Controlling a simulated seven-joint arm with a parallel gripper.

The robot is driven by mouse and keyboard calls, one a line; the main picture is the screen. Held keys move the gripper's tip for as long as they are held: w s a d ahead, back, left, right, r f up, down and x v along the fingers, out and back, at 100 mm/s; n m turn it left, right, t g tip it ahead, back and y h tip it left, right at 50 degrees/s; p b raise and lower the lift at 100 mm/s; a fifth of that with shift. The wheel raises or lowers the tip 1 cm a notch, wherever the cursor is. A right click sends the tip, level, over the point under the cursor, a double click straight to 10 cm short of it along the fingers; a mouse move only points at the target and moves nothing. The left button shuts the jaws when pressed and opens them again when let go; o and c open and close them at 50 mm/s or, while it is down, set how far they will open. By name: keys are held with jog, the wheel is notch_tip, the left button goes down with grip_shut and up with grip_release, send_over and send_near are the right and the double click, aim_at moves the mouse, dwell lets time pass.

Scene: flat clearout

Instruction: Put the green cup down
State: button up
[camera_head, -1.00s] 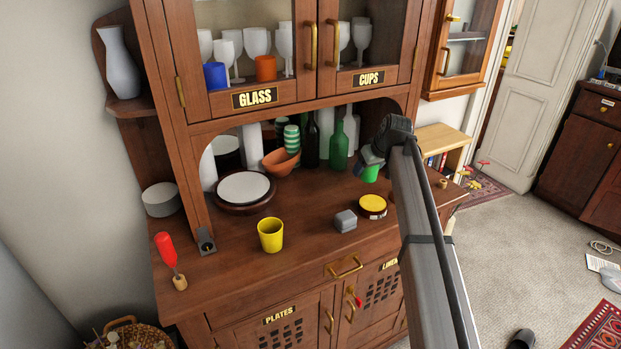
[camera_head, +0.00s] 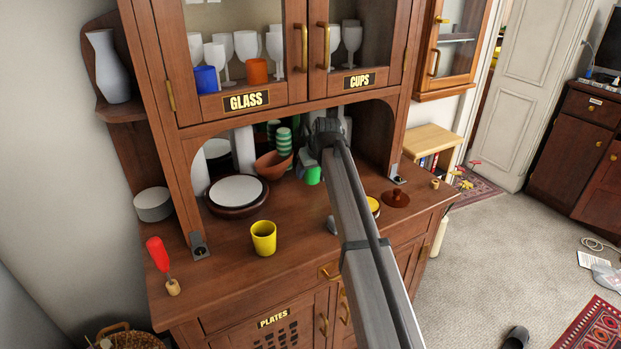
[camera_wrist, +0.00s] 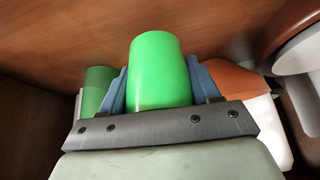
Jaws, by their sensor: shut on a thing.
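The green cup (camera_head: 313,175) is in the alcove of the wooden cabinet, just right of the terracotta bowl (camera_head: 271,166). My gripper (camera_head: 306,167) is shut on it, partly hidden behind my own arm in the head view. In the wrist view the bright green cup (camera_wrist: 160,72) sits between the two blue-grey fingers of my gripper (camera_wrist: 160,88). Brown wood lies behind it. I cannot tell whether the cup touches the counter.
Green striped cups (camera_head: 284,141) stand behind the bowl. A round plate stack (camera_head: 238,191) and a yellow cup (camera_head: 263,238) are to the left. A yellow-topped tin (camera_head: 373,206) is partly behind my arm. A brown lidded thing (camera_head: 396,198) lies at the right.

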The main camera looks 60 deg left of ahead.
aim_at(311, 178)
jog(key=shift+f, duration=1.5)
jog(key=o, duration=1.1)
jog(key=shift+f, duration=0.1)
jog(key=v, duration=1.2)
